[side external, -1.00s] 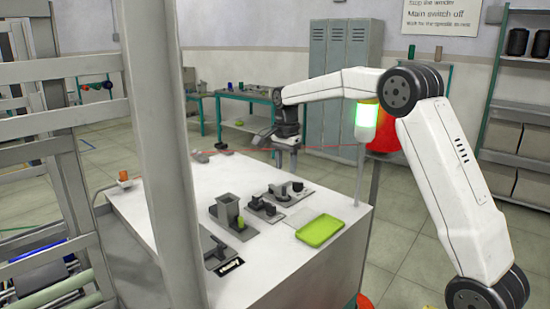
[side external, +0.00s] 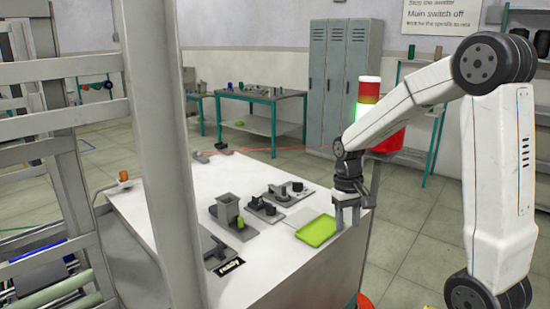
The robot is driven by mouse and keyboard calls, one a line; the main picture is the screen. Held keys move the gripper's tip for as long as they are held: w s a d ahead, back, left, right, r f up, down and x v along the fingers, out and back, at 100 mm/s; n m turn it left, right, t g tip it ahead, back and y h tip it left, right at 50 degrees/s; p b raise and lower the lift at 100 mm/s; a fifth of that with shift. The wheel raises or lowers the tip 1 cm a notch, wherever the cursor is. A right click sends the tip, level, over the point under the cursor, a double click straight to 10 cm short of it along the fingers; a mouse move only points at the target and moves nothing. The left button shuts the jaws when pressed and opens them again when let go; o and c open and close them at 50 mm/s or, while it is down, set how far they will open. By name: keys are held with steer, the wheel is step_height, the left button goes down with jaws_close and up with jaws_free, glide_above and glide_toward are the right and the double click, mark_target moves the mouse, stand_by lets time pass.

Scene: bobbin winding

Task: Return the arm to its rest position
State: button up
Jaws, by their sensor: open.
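My gripper (side external: 349,222) hangs pointing down at the right edge of the white worktable (side external: 290,265). It is open, with no object seen between its fingers. It is beside and slightly behind the green tray (side external: 317,231), to the tray's right. I cannot tell whether the fingertips are above the table top or just past its edge. My arm is folded back, with its elbow high at the upper right.
Dark winding fixtures (side external: 262,207) and a grey hopper-like block (side external: 228,210) stand on the table. A thin red thread (side external: 270,149) crosses above it. A signal tower (side external: 367,92) stands behind my gripper. A grey post (side external: 165,150) blocks part of the left.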

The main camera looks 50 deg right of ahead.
steer(key=a+f+n+t, duration=0.1)
steer(key=a+f+n, duration=0.1)
steer(key=a, duration=0.5)
steer(key=s+a+f+n+t, duration=0.1)
steer(key=a+f+n+t, duration=0.1)
steer(key=a, duration=0.5)
steer(key=shift+s+a+f+n+t+h, duration=0.35)
steer(key=shift+f+n, duration=0.35)
steer(key=shift+n, duration=0.3)
steer(key=shift+w+a, duration=0.15)
steer(key=shift+a, duration=0.2)
steer(key=shift+c, duration=0.2)
